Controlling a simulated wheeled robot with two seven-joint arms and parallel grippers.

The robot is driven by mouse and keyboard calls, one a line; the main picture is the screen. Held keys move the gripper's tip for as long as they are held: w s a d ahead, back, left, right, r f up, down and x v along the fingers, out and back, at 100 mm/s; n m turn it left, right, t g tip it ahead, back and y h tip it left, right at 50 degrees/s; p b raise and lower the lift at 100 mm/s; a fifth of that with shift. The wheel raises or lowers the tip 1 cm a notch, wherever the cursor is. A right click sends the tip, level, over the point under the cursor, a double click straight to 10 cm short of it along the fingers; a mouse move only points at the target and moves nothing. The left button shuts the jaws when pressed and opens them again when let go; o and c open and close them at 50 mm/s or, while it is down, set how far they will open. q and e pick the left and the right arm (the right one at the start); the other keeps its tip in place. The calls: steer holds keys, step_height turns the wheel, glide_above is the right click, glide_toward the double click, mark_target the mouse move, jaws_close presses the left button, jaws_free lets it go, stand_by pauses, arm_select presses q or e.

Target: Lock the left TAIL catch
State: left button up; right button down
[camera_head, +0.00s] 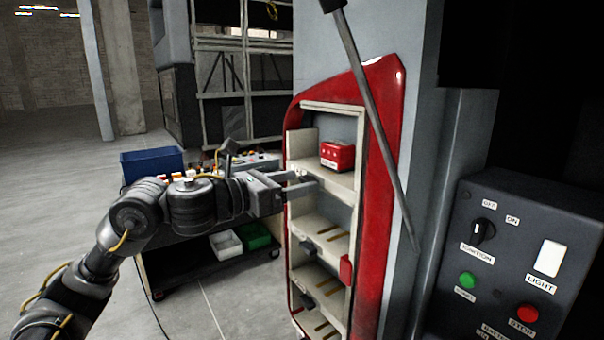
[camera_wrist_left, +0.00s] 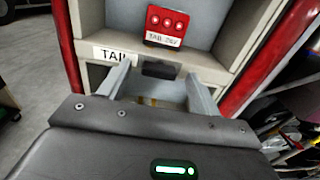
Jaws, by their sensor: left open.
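The red TAIL module (camera_head: 337,156) sits on the upper shelf of the open red-framed bay; it also shows in the wrist view (camera_wrist_left: 166,25). Below it, on the pale shelf edge, is a white TAIL label (camera_wrist_left: 113,54). A dark catch (camera_wrist_left: 158,69) is right of the label, under the module. My left gripper (camera_head: 308,186) is at the front of this shelf, open and empty. In the wrist view its fingers (camera_wrist_left: 158,82) stand to either side of the dark catch, with no clear contact. I cannot tell whether the catch is locked. My right gripper is out of view.
Lower shelves carry more dark catches (camera_head: 307,246) and are otherwise empty. A grey rod (camera_head: 375,125) slants across the bay's right side. A control box (camera_head: 520,270) stands at right. A cart with a blue bin (camera_head: 151,163) is behind my left arm. Floor at left is clear.

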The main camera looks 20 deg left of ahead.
arm_select(q)
steer(key=shift+x, duration=1.05)
steer(key=shift+a, duration=0.1)
steer(key=c, duration=1)
